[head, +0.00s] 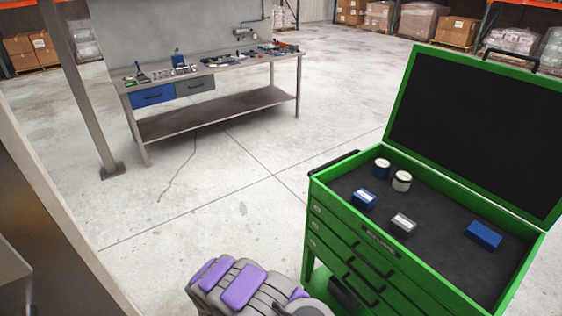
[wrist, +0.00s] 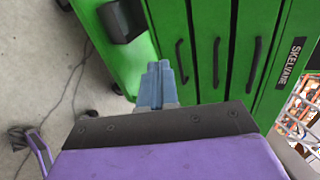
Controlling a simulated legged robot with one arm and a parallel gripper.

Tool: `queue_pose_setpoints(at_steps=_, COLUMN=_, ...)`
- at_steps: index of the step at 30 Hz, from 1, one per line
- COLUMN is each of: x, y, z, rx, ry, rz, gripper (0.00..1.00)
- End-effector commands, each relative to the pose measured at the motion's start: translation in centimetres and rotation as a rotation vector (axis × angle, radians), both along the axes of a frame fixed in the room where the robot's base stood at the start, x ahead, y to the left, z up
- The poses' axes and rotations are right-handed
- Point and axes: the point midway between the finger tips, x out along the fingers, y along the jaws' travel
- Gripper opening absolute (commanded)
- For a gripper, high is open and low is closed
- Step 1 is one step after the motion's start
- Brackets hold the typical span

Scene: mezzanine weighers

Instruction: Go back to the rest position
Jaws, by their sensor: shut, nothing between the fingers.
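My gripper (wrist: 158,85) shows in the wrist view. Its bluish-grey fingers are together, with nothing between them. They are in front of the green tool cart (wrist: 216,50), beside its drawer handles; I cannot tell the exact gap. In the head view my grey and purple arm is at the bottom centre, left of the green tool cart (head: 350,228), and the fingers are not visible there.
The cart's lid is open. Its top tray holds a blue box (head: 484,235), a smaller blue box (head: 364,199), a grey box (head: 403,224) and two round containers (head: 401,181). A workbench (head: 215,113) stands at the back left. Concrete floor between them is clear.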

Motion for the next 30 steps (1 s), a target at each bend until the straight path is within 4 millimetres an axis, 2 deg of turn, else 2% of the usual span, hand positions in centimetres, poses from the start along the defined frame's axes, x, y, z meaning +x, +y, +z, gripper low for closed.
queue_pose_setpoints(at_steps=11, x=1.2, y=-4.6, z=6.2, rx=0.071, ry=-0.17, rz=-0.217, gripper=0.0)
queue_pose_setpoints(at_steps=14, x=1.2, y=-6.5, z=8.6, rx=0.097, ry=-0.238, rz=-0.306, gripper=0.0)
queue_pose_setpoints(at_steps=17, x=1.1, y=-8.7, z=11.8, rx=0.136, ry=-0.336, rz=-0.425, gripper=0.0)
queue_pose_setpoints(at_steps=23, x=-1.0, y=-13.9, z=18.7, rx=0.229, ry=-0.569, rz=-0.721, gripper=0.0)
queue_pose_setpoints(at_steps=30, x=-5.6, y=-18.7, z=25.4, rx=0.332, ry=-0.844, rz=-1.077, gripper=0.0)
